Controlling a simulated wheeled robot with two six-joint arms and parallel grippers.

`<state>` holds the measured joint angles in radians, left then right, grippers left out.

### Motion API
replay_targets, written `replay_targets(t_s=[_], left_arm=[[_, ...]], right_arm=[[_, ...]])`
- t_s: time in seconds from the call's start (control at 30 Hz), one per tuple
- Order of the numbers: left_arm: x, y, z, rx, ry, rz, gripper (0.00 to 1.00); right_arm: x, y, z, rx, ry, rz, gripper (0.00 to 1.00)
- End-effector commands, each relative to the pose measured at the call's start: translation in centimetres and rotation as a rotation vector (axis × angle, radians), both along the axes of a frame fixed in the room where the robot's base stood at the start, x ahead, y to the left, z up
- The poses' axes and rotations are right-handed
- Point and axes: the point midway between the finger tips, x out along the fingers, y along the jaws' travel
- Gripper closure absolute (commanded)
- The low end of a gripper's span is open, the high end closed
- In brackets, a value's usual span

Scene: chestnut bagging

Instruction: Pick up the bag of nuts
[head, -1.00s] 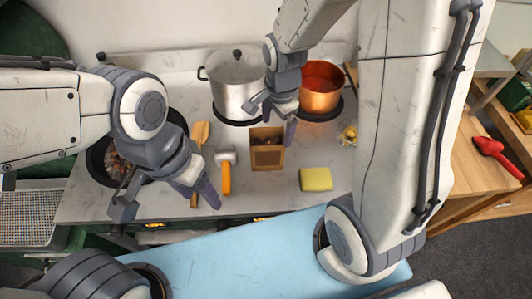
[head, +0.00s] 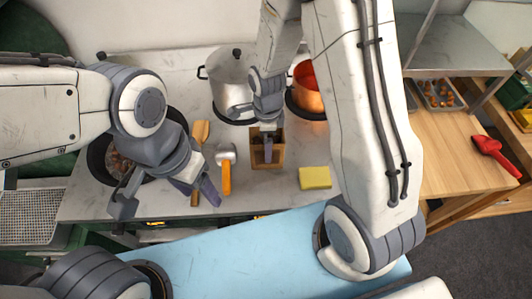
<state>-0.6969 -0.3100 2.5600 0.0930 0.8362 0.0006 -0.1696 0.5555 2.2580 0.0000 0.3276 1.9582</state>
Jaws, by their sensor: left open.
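The bag of nuts (head: 258,161) is a small brown open-topped bag standing upright on the white counter, with dark nuts inside. My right gripper (head: 268,148) is over it, seen nearly edge-on. One purple finger shows against the bag's opening and front; the other finger is hidden, so I cannot tell its opening or whether it touches. My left gripper (head: 167,198) is open and empty, to the left of the bag, over the counter's front part near a dark pan.
A steel pot (head: 229,85) and a copper pot (head: 306,92) stand behind the bag. An orange-handled tool (head: 226,175) and a wooden spatula (head: 200,131) lie left of it. A yellow sponge (head: 314,178) lies right. A dark pan (head: 98,160) is far left.

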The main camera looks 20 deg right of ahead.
Motion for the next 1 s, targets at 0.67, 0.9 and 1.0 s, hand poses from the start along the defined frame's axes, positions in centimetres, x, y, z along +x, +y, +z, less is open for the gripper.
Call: replay_targets(t_s=[0.67, 0.9, 1.0], left_arm=[[0.0, 0.0, 1.1, 0.000, 0.000, 0.001, 0.39], [0.0, 0.0, 1.1, 0.000, 0.000, 0.001, 0.39], [0.0, 0.0, 1.1, 0.000, 0.000, 0.001, 0.39]], right_arm=[[0.1, 0.1, -4.1, 0.000, 0.000, 0.001, 0.27], [0.1, 0.1, -4.1, 0.000, -0.001, 0.001, 0.91], [0.1, 0.1, -4.1, 0.000, -0.001, 0.001, 0.91]])
